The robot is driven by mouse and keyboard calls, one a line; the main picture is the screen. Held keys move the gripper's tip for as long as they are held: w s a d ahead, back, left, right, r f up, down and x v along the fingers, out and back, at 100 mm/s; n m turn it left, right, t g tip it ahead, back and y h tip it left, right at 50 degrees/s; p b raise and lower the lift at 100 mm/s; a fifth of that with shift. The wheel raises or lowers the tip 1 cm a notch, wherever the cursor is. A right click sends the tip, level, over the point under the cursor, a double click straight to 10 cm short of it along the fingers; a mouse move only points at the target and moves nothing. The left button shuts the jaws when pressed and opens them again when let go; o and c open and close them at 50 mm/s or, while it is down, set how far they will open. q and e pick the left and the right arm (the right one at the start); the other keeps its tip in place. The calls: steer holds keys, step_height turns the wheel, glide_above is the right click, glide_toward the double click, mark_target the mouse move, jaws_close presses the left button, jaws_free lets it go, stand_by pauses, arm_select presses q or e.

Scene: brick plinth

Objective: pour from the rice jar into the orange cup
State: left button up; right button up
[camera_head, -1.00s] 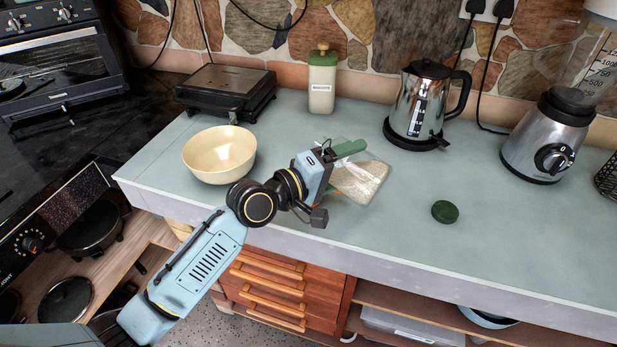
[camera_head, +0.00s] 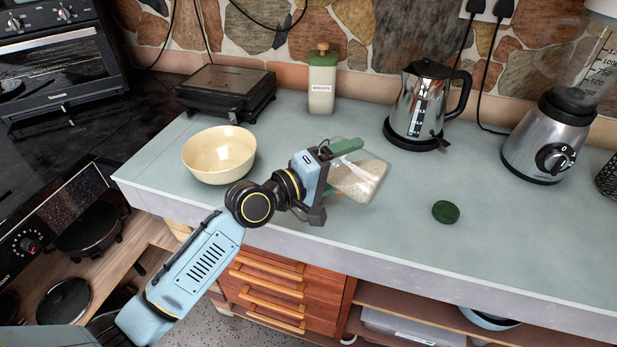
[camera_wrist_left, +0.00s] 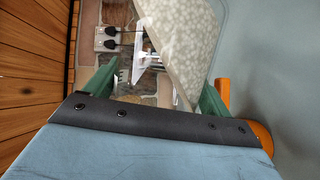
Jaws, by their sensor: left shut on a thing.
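My left gripper (camera_head: 345,164) is shut on the rice jar (camera_head: 364,182), a clear jar with pale rice in it, and holds it tilted over the counter. In the left wrist view the jar (camera_wrist_left: 182,38) slants between the green fingers. The orange cup (camera_wrist_left: 262,138) shows in that view only as orange parts at the right, partly behind the gripper. In the head view the cup is almost wholly hidden behind the gripper and jar. I cannot tell whether rice is falling. My right gripper is not in view.
A cream bowl (camera_head: 219,155) stands left of the gripper. A green round lid (camera_head: 445,212) lies to the right. A biscuit jar (camera_head: 322,84), kettle (camera_head: 420,105), blender (camera_head: 550,140) and dark grill (camera_head: 227,92) stand along the back. The counter's right front is clear.

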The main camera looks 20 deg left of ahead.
arm_select(q)
steer(key=shift+a+f+n+b, duration=0.1)
steer(key=shift+a+n+b, duration=0.05)
steer(key=shift+n+b, duration=0.45)
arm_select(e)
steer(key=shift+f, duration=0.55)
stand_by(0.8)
arm_select(q)
steer(key=shift+w+a+r+n+t+h, duration=0.2)
steer(key=shift+r+n+t+h, duration=0.25)
steer(key=shift+n, duration=0.45)
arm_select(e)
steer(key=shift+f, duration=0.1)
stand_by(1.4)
arm_select(q)
steer(key=shift+a+f+n+b, duration=0.2)
steer(key=shift+n+b, duration=0.5)
steer(key=shift+b, duration=0.1)
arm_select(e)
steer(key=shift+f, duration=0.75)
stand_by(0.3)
arm_select(q)
steer(key=shift+a+t+h, duration=0.1)
steer(key=shift+t+h, duration=0.15)
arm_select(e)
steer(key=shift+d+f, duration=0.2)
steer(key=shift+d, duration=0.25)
